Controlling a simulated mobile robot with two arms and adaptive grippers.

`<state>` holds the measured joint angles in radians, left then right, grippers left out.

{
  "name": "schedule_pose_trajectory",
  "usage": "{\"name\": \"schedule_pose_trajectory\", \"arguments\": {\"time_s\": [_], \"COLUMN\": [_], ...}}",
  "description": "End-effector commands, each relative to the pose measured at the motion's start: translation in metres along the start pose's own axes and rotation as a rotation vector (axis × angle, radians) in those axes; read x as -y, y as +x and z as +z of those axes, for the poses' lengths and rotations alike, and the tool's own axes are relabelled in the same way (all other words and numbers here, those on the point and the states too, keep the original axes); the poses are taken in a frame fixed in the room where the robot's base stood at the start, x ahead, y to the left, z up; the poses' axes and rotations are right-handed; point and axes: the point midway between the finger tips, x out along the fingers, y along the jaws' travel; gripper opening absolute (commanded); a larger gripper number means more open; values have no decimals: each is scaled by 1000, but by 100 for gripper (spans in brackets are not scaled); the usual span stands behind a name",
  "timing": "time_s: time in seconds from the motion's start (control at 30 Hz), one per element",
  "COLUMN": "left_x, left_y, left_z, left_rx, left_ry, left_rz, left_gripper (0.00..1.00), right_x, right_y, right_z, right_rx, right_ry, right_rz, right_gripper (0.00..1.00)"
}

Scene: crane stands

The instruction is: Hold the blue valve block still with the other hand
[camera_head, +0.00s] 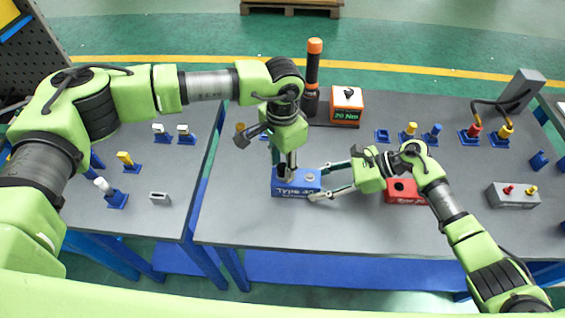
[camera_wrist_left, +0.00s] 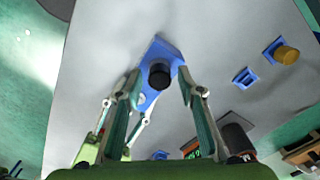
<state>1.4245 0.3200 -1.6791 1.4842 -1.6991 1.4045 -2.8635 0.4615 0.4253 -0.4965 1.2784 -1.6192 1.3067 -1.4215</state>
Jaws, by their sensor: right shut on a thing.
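The blue valve block (camera_head: 296,189), marked "Type 40", lies on the grey bench in the head view. My left gripper (camera_head: 288,163) points down over its left part. In the left wrist view the blue block (camera_wrist_left: 148,97) lies below my left gripper (camera_wrist_left: 159,76). Its fingers are apart, one on each side of a black cylinder (camera_wrist_left: 160,76) on the block, with gaps visible. My right gripper (camera_head: 318,182) reaches in from the right and is shut on the block's right end. A round grey fitting (camera_head: 310,177) shows on the block's top there.
An orange "20 Nm" box (camera_head: 346,103) and a black tool with an orange top (camera_head: 313,70) stand at the back. A grey block (camera_head: 513,197) and several small blue holders are at the right.

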Motion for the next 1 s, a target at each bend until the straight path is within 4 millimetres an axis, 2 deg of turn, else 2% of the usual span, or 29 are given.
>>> {"name": "schedule_pose_trajectory", "arguments": {"time_s": [0.27,0.5,0.77,1.0], "left_x": [-1,-1,-1,-1], "left_y": [0,0,0,0], "left_z": [0,0,0,0], "left_rx": [0,1,1,0], "left_ry": [-56,-356,-501,-796], "left_rz": [1,1,0,0], "left_gripper": [35,35,35,35], "right_x": [0,0,0,0], "right_y": [0,0,0,0], "right_z": [0,0,0,0], "right_rx": [0,0,0,0], "right_ry": [0,0,1,1], "right_rz": [0,0,0,0], "right_gripper": [12,12,12,12]}}
